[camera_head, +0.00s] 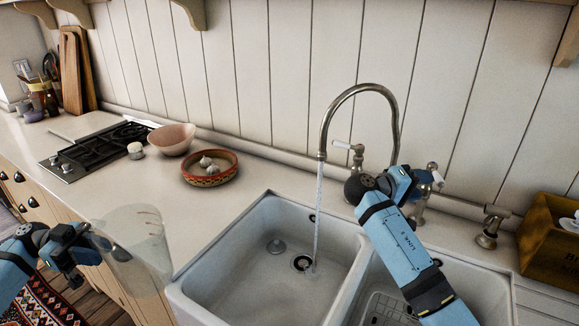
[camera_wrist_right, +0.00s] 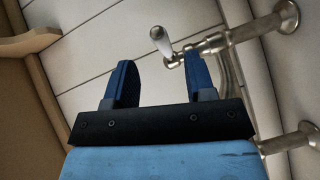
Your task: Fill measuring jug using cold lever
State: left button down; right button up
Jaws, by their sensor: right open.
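The clear measuring jug (camera_head: 142,248) is off the counter's front edge at lower left, held up by my left gripper (camera_head: 92,243), which is shut at its left side. The tap (camera_head: 358,88) has a curved metal spout, and a stream of water (camera_head: 318,205) falls from it into the left basin. A white-handled lever (camera_head: 341,145) shows left of the spout's base; another (camera_head: 437,177) is at the right by my right gripper (camera_head: 424,180). In the right wrist view the gripper (camera_wrist_right: 158,68) is open and empty, with a white lever handle (camera_wrist_right: 160,40) just beyond its fingertips.
The white double sink (camera_head: 190,304) fills the front middle; my right arm crosses its right basin. A patterned bowl with garlic (camera_head: 209,176), a pink bowl (camera_head: 172,139) and a hob (camera_head: 95,150) stand left. A wooden box (camera_head: 548,255) is at right.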

jog(key=shift+v, duration=1.6)
